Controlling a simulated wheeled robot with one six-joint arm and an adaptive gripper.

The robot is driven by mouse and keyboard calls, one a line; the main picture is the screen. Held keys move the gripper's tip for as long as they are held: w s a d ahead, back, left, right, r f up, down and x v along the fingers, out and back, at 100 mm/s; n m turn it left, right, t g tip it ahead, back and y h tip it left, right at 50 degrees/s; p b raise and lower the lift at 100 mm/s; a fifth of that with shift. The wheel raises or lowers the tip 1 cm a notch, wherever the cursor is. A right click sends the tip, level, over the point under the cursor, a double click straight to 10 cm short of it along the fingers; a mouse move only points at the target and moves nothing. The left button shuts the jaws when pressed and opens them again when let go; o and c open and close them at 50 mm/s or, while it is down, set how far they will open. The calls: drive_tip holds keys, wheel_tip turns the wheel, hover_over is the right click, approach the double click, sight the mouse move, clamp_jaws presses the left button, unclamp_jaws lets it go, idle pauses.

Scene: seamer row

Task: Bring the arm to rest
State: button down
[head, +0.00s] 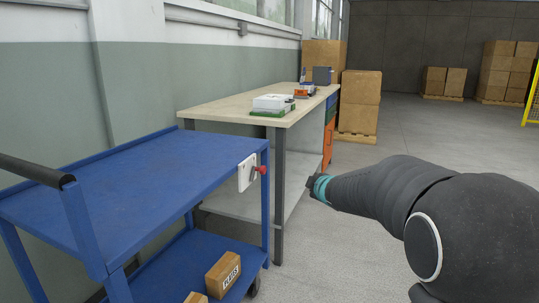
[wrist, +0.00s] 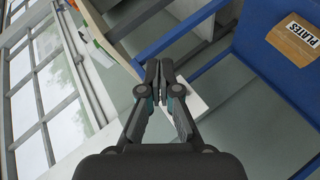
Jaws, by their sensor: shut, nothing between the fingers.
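My arm (head: 385,193) reaches in from the right side of the head view and points left. My gripper (head: 314,187) is at its end, in the air to the right of the blue cart and apart from it. In the wrist view my gripper (wrist: 163,70) has its two fingers together with nothing between them.
The blue cart (head: 150,190) has a bare top and boxes on its lower shelf, one a "PLATES" box (head: 223,273). A wooden-topped workbench (head: 225,108) stands behind it. Stacked cartons (head: 360,88) are beyond. Grey floor (head: 420,130) is open behind the arm.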

drive_tip(key=s+d+f+m+g+h, duration=0.25)
drive_tip(key=s+m, duration=0.25)
drive_tip(key=s, duration=0.5)
drive_tip(key=s+d+f+m+g+h, duration=0.1)
drive_tip(key=s+d+f+m+g, duration=0.25)
drive_tip(key=s, duration=0.55)
drive_tip(key=s+a+m+g+y, duration=0.1)
drive_tip(key=s+a+m, duration=0.1)
drive_tip(key=s, duration=1)
drive_tip(key=s+a+m+y, duration=0.1)
drive_tip(key=s+a+m, duration=0.1)
drive_tip(key=s, duration=1.1)
drive_tip(key=shift+r+m+g, duration=0.35)
drive_tip(key=shift+m+g, duration=0.05)
drive_tip(key=shift+m, duration=0.35)
